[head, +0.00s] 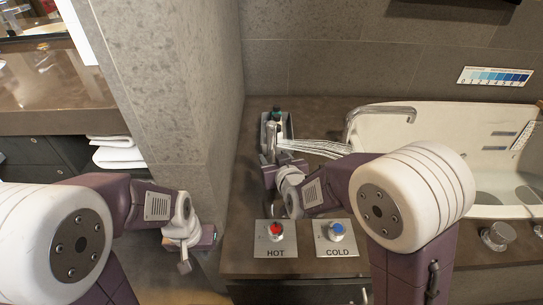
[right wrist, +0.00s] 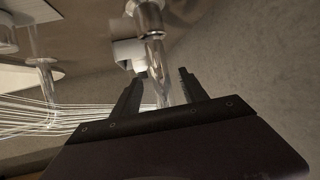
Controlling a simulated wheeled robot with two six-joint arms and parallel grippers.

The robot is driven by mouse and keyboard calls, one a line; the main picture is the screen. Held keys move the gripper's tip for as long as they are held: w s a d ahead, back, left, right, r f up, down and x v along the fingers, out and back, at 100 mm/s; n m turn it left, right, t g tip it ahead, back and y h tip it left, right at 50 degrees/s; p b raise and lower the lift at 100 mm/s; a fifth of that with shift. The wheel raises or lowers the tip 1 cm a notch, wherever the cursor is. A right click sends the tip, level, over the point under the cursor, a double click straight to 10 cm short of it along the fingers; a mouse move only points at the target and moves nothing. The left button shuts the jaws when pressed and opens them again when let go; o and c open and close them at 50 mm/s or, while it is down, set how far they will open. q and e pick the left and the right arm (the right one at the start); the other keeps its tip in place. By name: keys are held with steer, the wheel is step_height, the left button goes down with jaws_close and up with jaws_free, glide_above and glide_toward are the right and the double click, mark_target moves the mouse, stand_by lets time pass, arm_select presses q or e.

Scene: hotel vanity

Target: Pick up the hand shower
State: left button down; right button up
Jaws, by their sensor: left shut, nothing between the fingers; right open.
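The chrome hand shower (head: 271,130) stands upright at the back of the dark counter, left of the tub. Thin water streams (head: 315,147) run from beside it toward the tub. My right gripper (head: 268,160) is open close in front of it, partly hidden by its own wrist. In the right wrist view my right gripper (right wrist: 163,76) has its fingers apart, with the chrome handle (right wrist: 155,58) showing between them; I cannot tell whether they touch it. A pale block (right wrist: 127,53) sits beside the handle. My left gripper (head: 184,264) is shut and empty, low beside the grey pillar.
A dark-capped bottle stands in a caddy (head: 287,125) behind the hand shower. The chrome spout (head: 375,112) arches over the white tub (head: 440,120). HOT (head: 275,231) and COLD (head: 337,231) button plates lie at the counter's front. The grey pillar (head: 185,80) bounds the left side.

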mark_target(269, 139)
steer(key=b+x, duration=0.2)
steer(key=x, duration=0.2)
steer(key=shift+w+a, duration=0.2)
steer(key=shift+w, duration=0.35)
steer(key=shift+r, duration=0.1)
jaws_close()
step_height(269, 139, up, 5)
steer(key=p, duration=0.3)
steer(key=s+d+r+p, duration=0.3)
steer(key=d+r, duration=0.3)
steer(key=d, duration=0.5)
steer(key=shift+p, duration=0.35)
